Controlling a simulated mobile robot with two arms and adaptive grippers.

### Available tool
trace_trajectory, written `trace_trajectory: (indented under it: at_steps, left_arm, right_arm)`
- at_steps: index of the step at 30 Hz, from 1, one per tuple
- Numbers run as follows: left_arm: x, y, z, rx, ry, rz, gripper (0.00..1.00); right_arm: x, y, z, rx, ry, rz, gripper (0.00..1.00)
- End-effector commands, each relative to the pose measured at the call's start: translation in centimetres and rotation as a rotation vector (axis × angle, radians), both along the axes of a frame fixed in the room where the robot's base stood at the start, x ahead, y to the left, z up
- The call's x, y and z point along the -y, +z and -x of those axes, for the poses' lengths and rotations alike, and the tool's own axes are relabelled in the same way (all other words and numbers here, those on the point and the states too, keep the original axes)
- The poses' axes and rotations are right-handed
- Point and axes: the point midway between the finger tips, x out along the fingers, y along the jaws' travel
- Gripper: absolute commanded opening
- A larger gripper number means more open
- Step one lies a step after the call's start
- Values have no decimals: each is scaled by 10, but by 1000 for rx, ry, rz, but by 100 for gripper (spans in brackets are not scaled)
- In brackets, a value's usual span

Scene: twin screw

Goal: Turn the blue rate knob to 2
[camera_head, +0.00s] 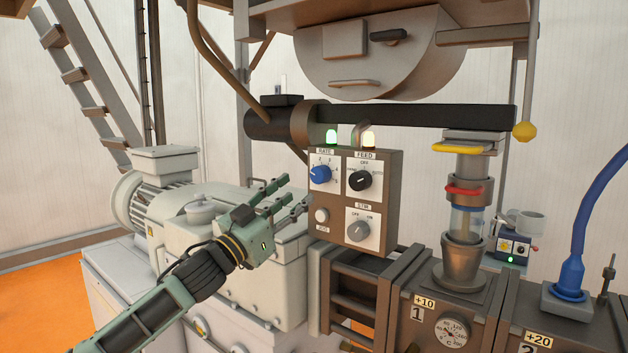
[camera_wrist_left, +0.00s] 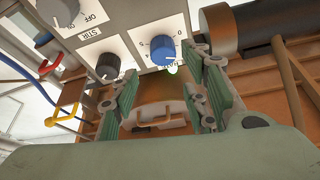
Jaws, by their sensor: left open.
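The blue rate knob (camera_head: 320,175) is at the upper left of the brown control box (camera_head: 385,200), under the RATE label, with a numbered scale around it. Its pointer is too small to read. The blue knob also shows upside down in the left wrist view (camera_wrist_left: 163,51), beyond and between my fingers. My left gripper (camera_head: 293,191) is open and empty, to the left of the box and a little below the knob's height. It appears apart from the knob. My right gripper is in neither view.
The black feed knob (camera_head: 359,181) is right of the blue knob, and the grey stir knob (camera_head: 358,230) is below that. A white button (camera_head: 321,215) is under the blue knob. Green (camera_head: 331,137) and amber (camera_head: 369,139) lamps top the box. A pale motor housing (camera_head: 215,235) lies behind my left arm.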

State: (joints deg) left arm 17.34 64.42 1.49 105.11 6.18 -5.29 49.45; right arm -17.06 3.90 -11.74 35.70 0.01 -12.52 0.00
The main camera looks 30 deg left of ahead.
Motion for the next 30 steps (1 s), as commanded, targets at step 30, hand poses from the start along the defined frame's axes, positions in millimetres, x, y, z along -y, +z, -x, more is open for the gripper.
trace_trajectory:
  at_steps: [30]
  left_arm:
    - [11, 26, -69, -3, 1, -1, 40]
  right_arm:
    - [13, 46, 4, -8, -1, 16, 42]
